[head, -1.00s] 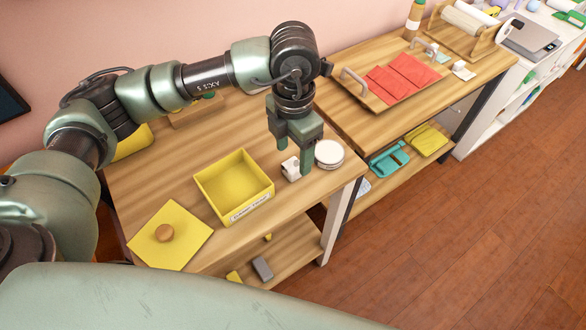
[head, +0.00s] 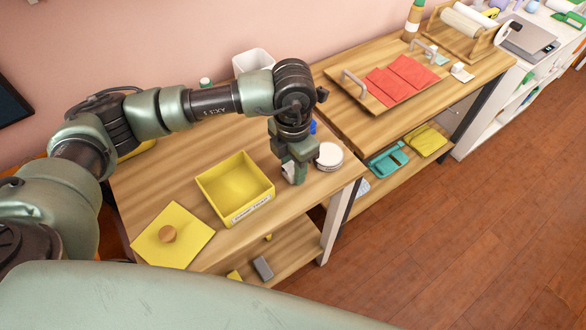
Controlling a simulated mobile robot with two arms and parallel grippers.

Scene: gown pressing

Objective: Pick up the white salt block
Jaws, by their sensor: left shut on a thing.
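The white salt block (head: 288,172) stands on the wooden table, just right of the yellow open box. My left gripper (head: 294,174) is down at table height with its fingers shut on the block, which is mostly hidden behind them. I cannot tell whether the block still touches the table. My right gripper is not in view.
The open yellow box (head: 244,213) with a label is close on the left. A yellow lid with a round knob (head: 206,236) lies farther left. A round white lidded thing (head: 330,155) is close on the right. A white bin (head: 252,61) stands behind my arm.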

